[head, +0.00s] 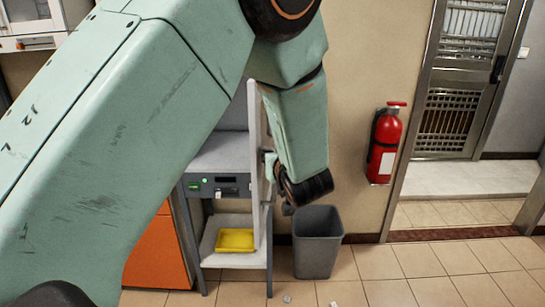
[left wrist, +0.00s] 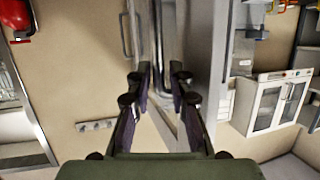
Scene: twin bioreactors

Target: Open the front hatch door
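The hatch door (head: 254,130) shows in the head view as a pale panel seen nearly edge-on, standing out from the front of a grey unit (head: 222,152). A handle (head: 269,165) sits on its right face. My left gripper (head: 284,202) is beside this face, partly hidden by its own wrist. In the left wrist view its two dark fingers (left wrist: 159,78) are spread apart. My right gripper is not in view.
A grey bin (head: 318,245) stands on the floor just below and right of my left gripper. A yellow tray (head: 235,241) lies on the unit's lower shelf. A red fire extinguisher (head: 385,143) hangs on the wall. Tiled floor at the right is mostly clear.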

